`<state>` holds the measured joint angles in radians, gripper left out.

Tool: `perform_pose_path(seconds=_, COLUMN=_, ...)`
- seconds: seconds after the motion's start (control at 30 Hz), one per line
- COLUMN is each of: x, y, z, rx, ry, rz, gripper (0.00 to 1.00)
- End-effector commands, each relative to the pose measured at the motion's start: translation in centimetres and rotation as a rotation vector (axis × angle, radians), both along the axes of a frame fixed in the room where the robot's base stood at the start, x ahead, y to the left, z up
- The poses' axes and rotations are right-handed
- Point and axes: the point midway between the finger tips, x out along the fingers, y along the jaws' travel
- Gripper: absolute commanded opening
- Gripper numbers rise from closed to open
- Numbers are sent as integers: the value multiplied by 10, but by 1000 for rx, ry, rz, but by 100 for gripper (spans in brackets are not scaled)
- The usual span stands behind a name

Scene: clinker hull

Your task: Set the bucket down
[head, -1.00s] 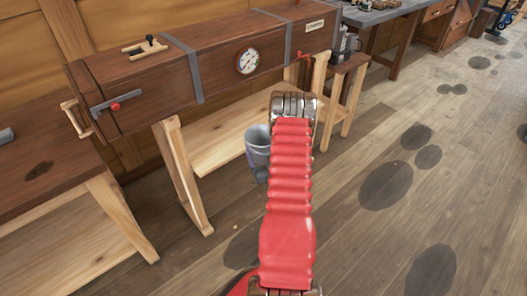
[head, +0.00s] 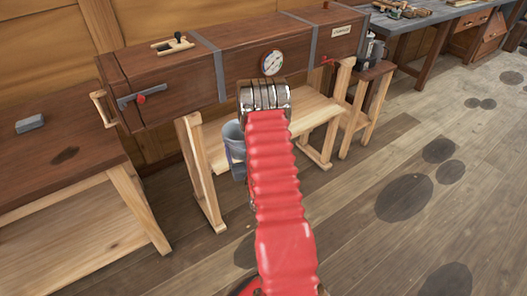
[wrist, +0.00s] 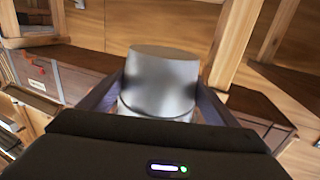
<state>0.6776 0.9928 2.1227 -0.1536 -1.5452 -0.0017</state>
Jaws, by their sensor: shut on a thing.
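The grey bucket (head: 234,134) is in the head view, just left of my red-sleeved arm, which hides its right side. It looks upright and appears in front of the trestle under the long wooden box. In the wrist view the bucket (wrist: 162,75) fills the middle, between the two dark fingers. My gripper (wrist: 160,92) is shut on the bucket; in the head view only a little of it (head: 239,172) shows below the bucket. I cannot tell from these views how high the bucket is.
The long wooden box (head: 200,72) with a gauge (head: 272,63) rests on pale wooden trestles with a low shelf (head: 310,115). A wooden bench (head: 45,165) with a grey block (head: 30,123) stands at left. The plank floor at right is clear apart from dark stains.

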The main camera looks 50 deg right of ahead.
Motion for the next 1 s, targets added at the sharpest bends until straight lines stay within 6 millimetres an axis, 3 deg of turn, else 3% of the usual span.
perform_pose_path(seconds=0.2, x=44, y=72, z=35, rx=-3, ry=-3, rz=95, gripper=53)
perform_pose_path(seconds=0.5, x=87, y=176, z=79, rx=-1, ry=-5, rz=234, gripper=53)
perform_pose_path(seconds=0.9, x=114, y=329, z=134, rx=4, ry=-6, rz=446, gripper=53)
perform_pose_path(seconds=1.0, x=115, y=358, z=144, rx=4, ry=-5, rz=489, gripper=53)
